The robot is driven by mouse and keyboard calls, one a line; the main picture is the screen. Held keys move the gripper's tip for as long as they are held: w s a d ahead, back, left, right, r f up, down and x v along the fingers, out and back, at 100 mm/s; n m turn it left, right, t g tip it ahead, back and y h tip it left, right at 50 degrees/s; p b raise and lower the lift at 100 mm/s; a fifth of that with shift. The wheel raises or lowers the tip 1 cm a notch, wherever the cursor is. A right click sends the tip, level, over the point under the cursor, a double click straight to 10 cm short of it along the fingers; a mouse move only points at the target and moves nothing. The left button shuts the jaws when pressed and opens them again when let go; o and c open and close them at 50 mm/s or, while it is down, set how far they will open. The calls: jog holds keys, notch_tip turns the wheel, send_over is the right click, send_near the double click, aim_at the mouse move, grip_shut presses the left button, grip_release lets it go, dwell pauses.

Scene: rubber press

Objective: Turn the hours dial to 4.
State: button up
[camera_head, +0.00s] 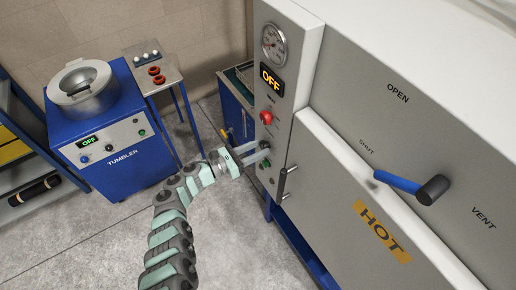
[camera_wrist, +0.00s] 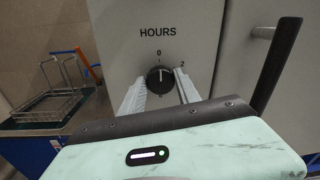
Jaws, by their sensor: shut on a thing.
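The hours dial (camera_wrist: 160,80) is a round black knob with a white pointer line, under the word HOURS on the grey panel. The lower numbers are hidden behind my gripper. In the wrist view my gripper (camera_wrist: 160,98) has one pale finger on each side of the knob, shut on it. In the head view my gripper (camera_head: 262,152) reaches the narrow control panel (camera_head: 283,95), and the dial itself is mostly hidden there.
A black door handle (camera_wrist: 277,66) stands out close to the right of my gripper. A blue-handled lever (camera_head: 400,183) is farther right. A blue tumbler (camera_head: 110,135) stands left.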

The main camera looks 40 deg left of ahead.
grip_shut()
jog(key=shift+m, duration=0.3)
jog(key=m+b, duration=0.1)
jog(key=m, duration=0.1)
jog(key=shift+d+f+m, duration=0.1)
jog(key=shift+f+m, duration=0.05)
jog(key=shift+m, duration=0.15)
jog(key=m+b, duration=0.1)
jog(key=m, duration=0.1)
jog(key=shift+m+b, duration=0.35)
jog(key=shift+m, duration=0.05)
jog(key=shift+d+m+y+b, duration=0.1)
jog(key=shift+m+y+b, duration=0.3)
jog(key=shift+m+b, duration=4.15)
jog(key=shift+d+m+y+b, duration=0.1)
jog(key=shift+m+y+b, duration=0.3)
jog(key=shift+m+b, duration=4.15)
jog(key=shift+n+b, duration=0.6)
jog(key=shift+b, duration=0.2)
